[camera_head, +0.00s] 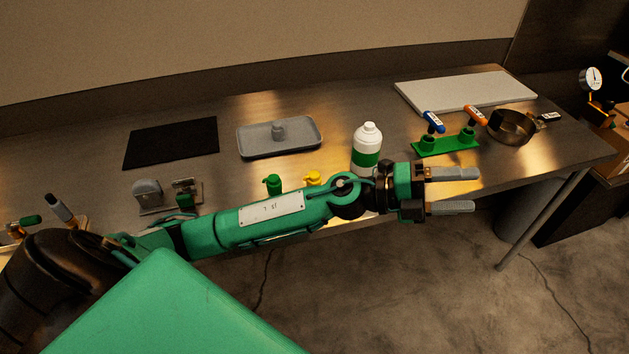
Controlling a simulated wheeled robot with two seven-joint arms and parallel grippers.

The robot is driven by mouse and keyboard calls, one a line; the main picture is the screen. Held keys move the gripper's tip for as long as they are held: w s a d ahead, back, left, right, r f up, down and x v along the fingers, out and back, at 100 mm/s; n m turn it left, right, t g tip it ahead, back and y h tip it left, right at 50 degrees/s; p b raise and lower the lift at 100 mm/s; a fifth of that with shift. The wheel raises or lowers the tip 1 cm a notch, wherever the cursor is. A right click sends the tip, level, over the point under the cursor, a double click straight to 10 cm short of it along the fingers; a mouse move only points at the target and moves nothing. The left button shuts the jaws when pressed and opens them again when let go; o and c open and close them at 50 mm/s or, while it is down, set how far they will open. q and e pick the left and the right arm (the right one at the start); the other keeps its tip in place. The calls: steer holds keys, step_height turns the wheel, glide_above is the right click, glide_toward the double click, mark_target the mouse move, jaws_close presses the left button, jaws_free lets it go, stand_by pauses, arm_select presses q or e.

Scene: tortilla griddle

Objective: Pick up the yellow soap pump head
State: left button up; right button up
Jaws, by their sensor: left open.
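The yellow soap pump head (313,178) shows just above my left forearm, near the table's front edge. Its lower part is hidden behind the arm. A green pump head (272,183) stands to its left, also partly hidden by the arm. My left gripper (477,190) is open and empty, its grey fingers pointing right. It is well to the right of the yellow pump head, over the front edge of the table. My right gripper is not in view.
A white bottle with a green band (367,146) stands behind my left wrist. A grey tray (300,150), black mat (150,152), white board (420,98), green holder (445,147) and round pan (511,128) lie on the metal table (85,135).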

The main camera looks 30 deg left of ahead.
arm_select(q)
step_height(320, 180, down, 4)
steer(key=m+g+y, duration=0.2)
steer(key=m+g, duration=0.4)
steer(key=m+g+y, duration=0.1)
steer(key=g+y, duration=0.1)
steer(key=y, duration=1.5)
glide_above(314, 173)
step_height(314, 173, down, 5)
steer(key=f, duration=0.2)
steer(key=f+p, duration=0.1)
steer(key=f, duration=0.2)
steer(key=f+p, duration=0.1)
steer(key=f, duration=0.1)
steer(key=shift+s+d+f, duration=0.15)
steer(key=shift+d+f, duration=0.1)
steer(key=shift+f, duration=0.05)
steer(key=shift+f+p, duration=0.45)
steer(key=shift+f, duration=0.05)
steer(key=f, duration=0.2)
steer(key=f+p, duration=0.1)
steer(key=shift+a+f, duration=0.2)
steer(key=shift+f, duration=0.5)
steer(key=c, duration=1.1)
